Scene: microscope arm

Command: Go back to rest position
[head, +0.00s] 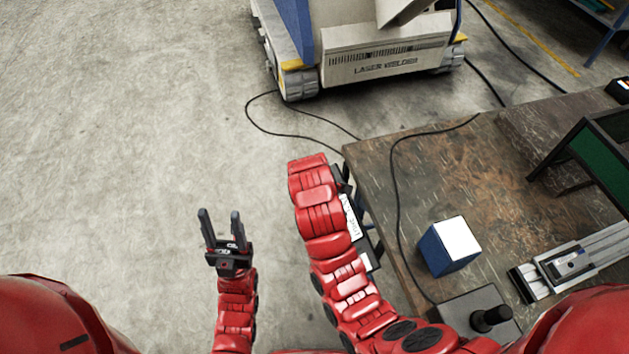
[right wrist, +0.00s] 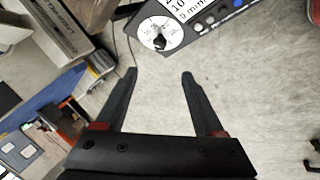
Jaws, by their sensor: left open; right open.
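My left gripper (head: 221,220) is open and empty in the head view, over bare floor at the lower left of centre. Its two dark fingers point up the picture. My red right arm rises beside the left edge of the workbench (head: 385,170) in the head view; its fingers are hidden there. In the right wrist view my right gripper (right wrist: 159,78) is open, with two dark fingers apart and only grey floor between them.
A blue box with a white top (head: 456,246), a joystick (head: 491,318) and a slide rail (head: 580,262) are on the bench. A laser welder (head: 385,60) stands behind. A dial panel (right wrist: 165,33) shows in the right wrist view. The floor at left is clear.

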